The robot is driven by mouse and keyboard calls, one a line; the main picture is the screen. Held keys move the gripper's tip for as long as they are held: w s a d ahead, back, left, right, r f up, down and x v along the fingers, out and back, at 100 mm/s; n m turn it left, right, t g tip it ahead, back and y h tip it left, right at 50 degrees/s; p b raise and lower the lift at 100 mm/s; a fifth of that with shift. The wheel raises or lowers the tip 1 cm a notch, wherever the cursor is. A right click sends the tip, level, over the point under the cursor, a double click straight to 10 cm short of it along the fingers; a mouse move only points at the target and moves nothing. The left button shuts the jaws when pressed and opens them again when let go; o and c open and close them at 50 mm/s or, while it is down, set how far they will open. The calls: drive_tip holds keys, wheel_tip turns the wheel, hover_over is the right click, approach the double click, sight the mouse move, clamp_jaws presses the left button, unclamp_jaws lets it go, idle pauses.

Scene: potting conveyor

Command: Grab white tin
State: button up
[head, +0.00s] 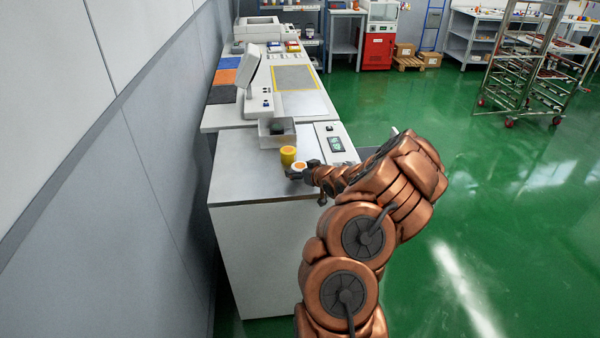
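A small white tin (299,166) with an orange top sits at the counter's near part, just in front of a yellow tin (288,155). My gripper (301,170) reaches in from the right, with a dark finger on either side of the white tin. I cannot tell whether the fingers touch it or whether it is lifted. Its lower part is hidden by the gripper.
The yellow tin stands close behind the fingers. A grey bin (277,139) holding something dark and a panel with a green display (336,145) are farther back on the white counter (240,180). A grey wall (130,140) runs along the left. Green floor (480,220) is open on the right.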

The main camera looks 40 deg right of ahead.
drive_tip(key=c, duration=1)
drive_tip(key=shift+o, duration=0.2)
drive_tip(key=shift+r, duration=0.15)
